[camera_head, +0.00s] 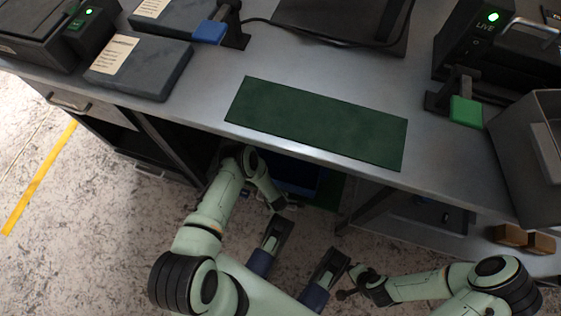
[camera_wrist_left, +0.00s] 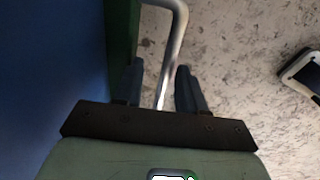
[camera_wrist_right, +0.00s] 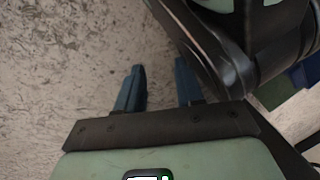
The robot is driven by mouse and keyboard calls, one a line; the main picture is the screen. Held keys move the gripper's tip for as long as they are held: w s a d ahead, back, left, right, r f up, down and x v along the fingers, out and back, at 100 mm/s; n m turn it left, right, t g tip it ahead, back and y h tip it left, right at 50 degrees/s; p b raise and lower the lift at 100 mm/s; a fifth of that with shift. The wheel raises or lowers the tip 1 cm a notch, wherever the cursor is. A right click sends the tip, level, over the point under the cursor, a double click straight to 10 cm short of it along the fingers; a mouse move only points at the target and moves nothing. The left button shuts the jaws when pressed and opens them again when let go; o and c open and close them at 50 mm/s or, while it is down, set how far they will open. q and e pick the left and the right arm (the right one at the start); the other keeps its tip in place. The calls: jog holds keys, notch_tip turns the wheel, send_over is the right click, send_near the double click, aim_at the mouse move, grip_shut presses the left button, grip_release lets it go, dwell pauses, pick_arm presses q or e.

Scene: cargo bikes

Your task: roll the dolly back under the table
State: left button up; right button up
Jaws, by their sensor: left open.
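The dolly shows as a green edge (camera_wrist_left: 122,45) beside a blue crate (camera_wrist_left: 50,70) in the left wrist view. In the head view the blue crate (camera_head: 298,178) sits in shadow under the table (camera_head: 200,105), mostly hidden by the tabletop and my left arm. A silver bar handle (camera_wrist_left: 177,45) runs from the green edge down between the fingers of my left gripper (camera_wrist_left: 160,88). That gripper is open, with a finger on each side of the bar; contact is unclear. My right gripper (camera_wrist_right: 158,88) is open and empty over bare floor.
A green mat (camera_head: 318,122) lies on the tabletop. A lower shelf at right holds small brown blocks (camera_head: 525,239). A table leg (camera_head: 365,208) stands right of the crate, and a dark cabinet (camera_head: 140,145) stands left. The floor (camera_head: 120,240) at left is clear.

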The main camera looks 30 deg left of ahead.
pick_arm(q)
notch_tip(320, 180, up, 7)
jog(key=s+p, duration=0.1)
jog(key=p, duration=0.2)
jog(key=shift+s+d+r, duration=0.15)
jog(key=shift+s, duration=0.05)
pick_arm(e)
jog(key=w+a+r+t, duration=0.1)
jog(key=w+r, duration=0.3)
jog(key=r, duration=0.1)
jog(key=shift+w+a+r+t, duration=0.15)
jog(key=shift+w+r+t, duration=0.15)
jog(key=shift+t, duration=0.1)
pick_arm(q)
jog(key=shift+s, duration=0.1)
